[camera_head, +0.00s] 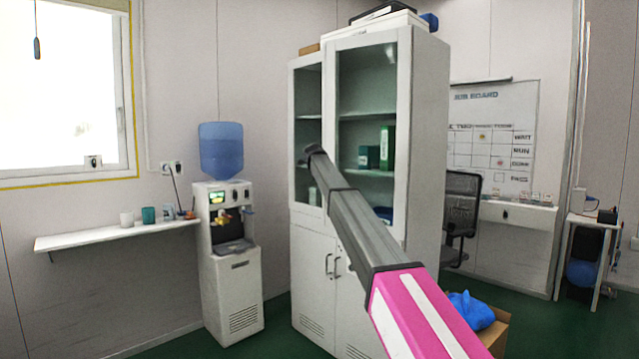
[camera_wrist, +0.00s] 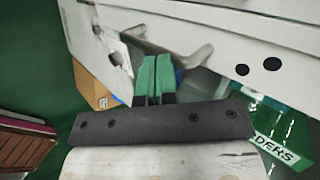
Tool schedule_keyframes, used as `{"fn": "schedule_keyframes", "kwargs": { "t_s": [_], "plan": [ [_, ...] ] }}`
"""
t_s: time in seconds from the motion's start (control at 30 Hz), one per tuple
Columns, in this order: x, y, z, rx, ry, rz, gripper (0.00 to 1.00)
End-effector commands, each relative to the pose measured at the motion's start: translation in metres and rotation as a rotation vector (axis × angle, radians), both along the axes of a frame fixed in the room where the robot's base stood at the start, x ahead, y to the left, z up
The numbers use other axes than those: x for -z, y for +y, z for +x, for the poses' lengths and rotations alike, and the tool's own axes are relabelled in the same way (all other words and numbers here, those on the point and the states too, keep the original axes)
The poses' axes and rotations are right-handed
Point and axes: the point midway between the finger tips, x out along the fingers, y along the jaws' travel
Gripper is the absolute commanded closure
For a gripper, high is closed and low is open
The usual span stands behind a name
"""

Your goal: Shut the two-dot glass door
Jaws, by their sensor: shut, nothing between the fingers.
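A white cabinet (camera_head: 428,150) stands in the middle of the head view, with a left glass door (camera_head: 296,150) and a right glass door (camera_head: 403,130). No dots can be made out there, and how far either door stands open is unclear. In the wrist view, the two-dot glass door (camera_wrist: 222,42) shows as a white frame with two black dots at upper right. A grey handle (camera_wrist: 196,58) sits on it. My gripper (camera_wrist: 156,60) is shut and empty, its green fingertips close to this handle; contact cannot be told. My arm hides part of the cabinet front.
A water dispenser (camera_head: 232,255) stands left of the cabinet, beside a wall shelf (camera_head: 105,236). A cardboard box (camera_head: 497,335) with a blue bag (camera_head: 470,309) lies at lower right; the box also shows in the wrist view (camera_wrist: 92,88). A chair (camera_head: 461,205) stands behind.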

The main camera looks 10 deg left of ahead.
Motion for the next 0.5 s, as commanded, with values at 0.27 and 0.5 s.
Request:
{"fn": "schedule_keyframes", "kwargs": {
  "t_s": [0.27,0.5],
  "plan": [
    [0.000,-0.020,0.068,0.161,0.001,0.001,1.00],
    [0.000,-0.034,0.092,0.156,0.002,0.001,1.00]
  ]
}}
